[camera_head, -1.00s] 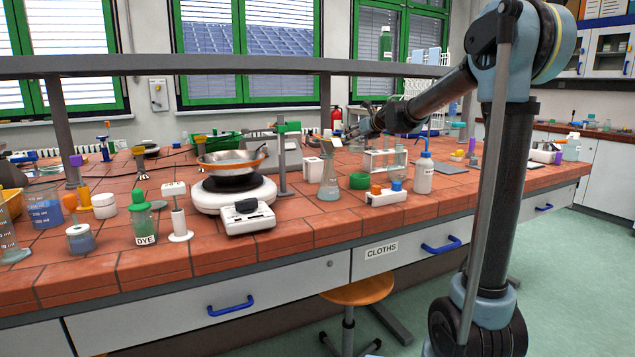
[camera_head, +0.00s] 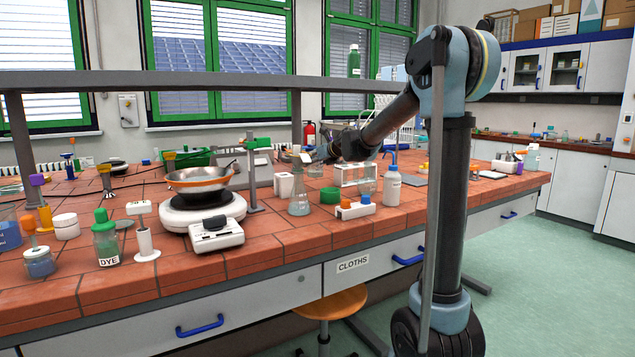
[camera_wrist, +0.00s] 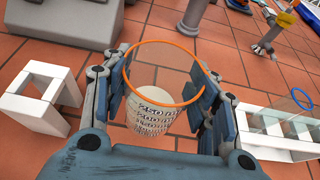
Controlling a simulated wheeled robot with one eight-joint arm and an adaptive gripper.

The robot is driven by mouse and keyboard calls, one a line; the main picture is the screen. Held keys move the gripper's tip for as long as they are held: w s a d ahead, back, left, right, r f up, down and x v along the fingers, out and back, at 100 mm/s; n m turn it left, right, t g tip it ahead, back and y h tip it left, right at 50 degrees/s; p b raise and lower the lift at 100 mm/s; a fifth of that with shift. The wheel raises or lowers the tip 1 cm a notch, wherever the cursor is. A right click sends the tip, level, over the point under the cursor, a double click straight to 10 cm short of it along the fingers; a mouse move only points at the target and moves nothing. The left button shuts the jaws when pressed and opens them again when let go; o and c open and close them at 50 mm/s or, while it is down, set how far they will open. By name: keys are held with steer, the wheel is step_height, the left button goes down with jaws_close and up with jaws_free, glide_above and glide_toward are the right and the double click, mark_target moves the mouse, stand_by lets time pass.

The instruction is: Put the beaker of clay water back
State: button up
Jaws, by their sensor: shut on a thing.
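In the wrist view, my gripper (camera_wrist: 163,86) is shut on a clear beaker (camera_wrist: 155,118) with an orange rim and black volume marks around 250. The beaker sits between the two fingers, and pale, whitish contents show low inside it. Whether its base touches the tiles cannot be told. In the head view, my gripper (camera_head: 322,153) is over the middle of the tiled bench, behind a conical flask (camera_head: 299,205). It is small there, and the beaker is hard to make out.
A white block stand (camera_wrist: 35,95) is left of the beaker and a white rack (camera_wrist: 278,135) is right of it. Bare tiles lie along the front edge.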

mark_target(315, 174)
steer(key=shift+f, duration=3)
steer(key=o, duration=1.3)
steer(key=v, duration=1.2)
steer(key=shift+d, duration=0.1)
